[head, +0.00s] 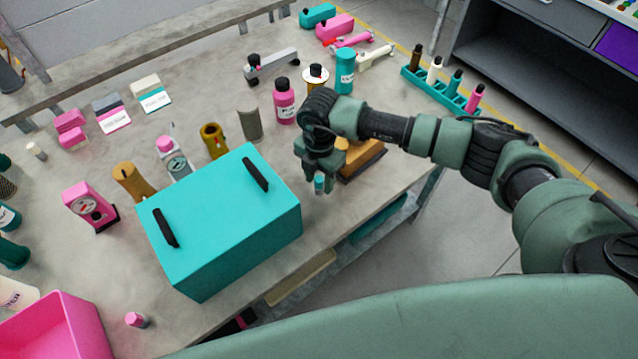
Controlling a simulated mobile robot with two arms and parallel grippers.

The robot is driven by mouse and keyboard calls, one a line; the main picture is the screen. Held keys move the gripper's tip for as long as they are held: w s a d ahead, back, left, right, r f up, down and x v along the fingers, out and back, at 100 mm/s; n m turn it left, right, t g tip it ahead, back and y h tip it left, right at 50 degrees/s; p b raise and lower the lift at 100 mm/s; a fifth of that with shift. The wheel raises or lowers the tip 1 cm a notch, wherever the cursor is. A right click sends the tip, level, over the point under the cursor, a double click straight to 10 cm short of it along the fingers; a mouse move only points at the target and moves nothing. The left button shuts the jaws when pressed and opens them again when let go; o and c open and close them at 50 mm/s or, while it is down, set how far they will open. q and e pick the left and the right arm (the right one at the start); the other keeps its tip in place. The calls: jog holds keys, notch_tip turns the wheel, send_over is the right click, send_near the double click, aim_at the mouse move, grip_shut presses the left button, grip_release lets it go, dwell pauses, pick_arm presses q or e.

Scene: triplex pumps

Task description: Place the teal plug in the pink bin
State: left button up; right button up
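The teal plug (319,183) is a small teal piece seen between the fingertips of my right gripper (320,180). The gripper points down and appears shut on it, just right of the large teal box and in front of an orange-brown block. The fingers hide part of the plug. The pink bin (84,318) is at the bottom left, cut off by the picture edge; little of its inside shows. My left gripper is not in view.
A large teal box (215,225) with two black handles stands between my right gripper and the pink bin. A small pink plug (136,320) is on the table beside the bin. Several bottles and a pink bottle (284,105) stand behind the gripper. A teal rack (440,90) is at the right.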

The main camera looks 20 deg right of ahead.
grip_shut()
jog(key=shift+r, duration=0.15)
